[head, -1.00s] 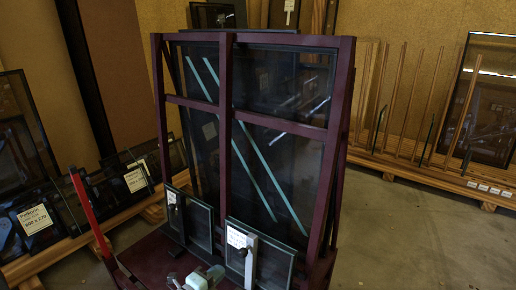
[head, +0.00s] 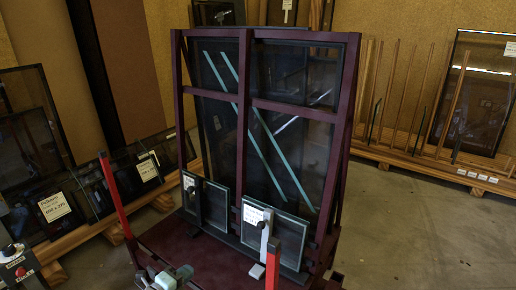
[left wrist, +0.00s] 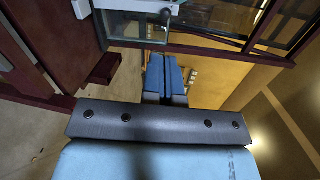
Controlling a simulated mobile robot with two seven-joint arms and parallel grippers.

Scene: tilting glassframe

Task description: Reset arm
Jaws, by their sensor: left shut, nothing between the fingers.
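My left gripper (head: 168,278) shows at the bottom edge of the head view, low in front of the dark red tilting frame (head: 243,110). In the left wrist view its two blue fingers (left wrist: 166,76) are together with nothing between them. Beyond the fingertips is a small glass pane with a dark edge (left wrist: 140,28). My right gripper is in neither view.
Two small panes lean on the frame's front, the right one (head: 283,240) with a grey handle. Red posts stand at the base's left (head: 115,195) and front (head: 272,265). A control box (head: 20,268) is lower left. Open floor (head: 415,235) lies right.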

